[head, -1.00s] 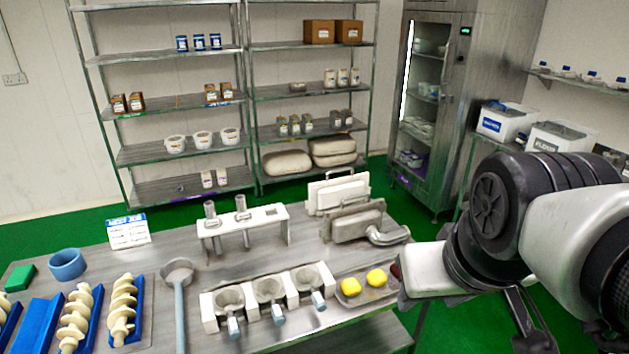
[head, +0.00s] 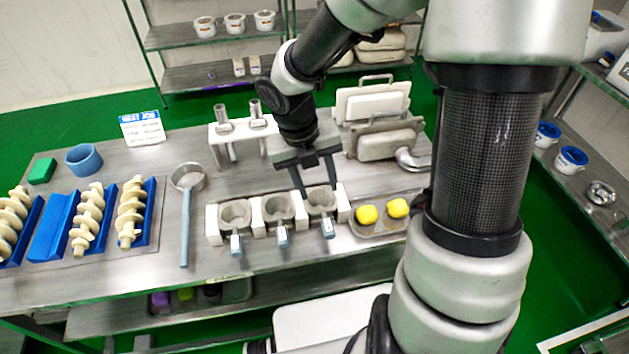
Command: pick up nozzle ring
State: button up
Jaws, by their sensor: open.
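Three grey ring-shaped cups with handles sit in a white block holder (head: 213,222) on the metal table: a left one (head: 236,213), a middle one (head: 278,207) and a right one (head: 321,200). I cannot tell for sure which of these is the nozzle ring. My gripper (head: 316,188) points down with its two fingers apart and empty. Its fingertips are over the back of the right cup, near the holder's right end. Contact with the cup cannot be made out.
A white stand (head: 217,151) with metal tubes is just behind and left of my gripper. Upright plates (head: 372,105) stand behind right. A tray with two yellow pieces (head: 382,211) is right of the holder. A strainer (head: 187,183) and blue-cradled screws (head: 130,215) are left.

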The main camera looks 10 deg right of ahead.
aim_at(326, 224)
jog(key=f, duration=0.3)
jog(key=d+f+b, duration=0.1)
jog(key=f, duration=0.3)
jog(key=d+f+b, duration=0.1)
jog(key=f, duration=0.3)
jog(key=shift+s+f, duration=0.1)
jog(key=shift+f, duration=0.1)
jog(key=f, duration=0.1)
jog(key=f+b, duration=0.1)
jog(key=f, duration=0.2)
jog(key=shift+s+d+f+b, duration=0.15)
jog(key=shift+s+b, duration=0.15)
jog(key=shift+b, duration=0.1)
jog(key=shift+d+f, duration=0.15)
jog(key=shift+f, duration=0.35)
grip_shut()
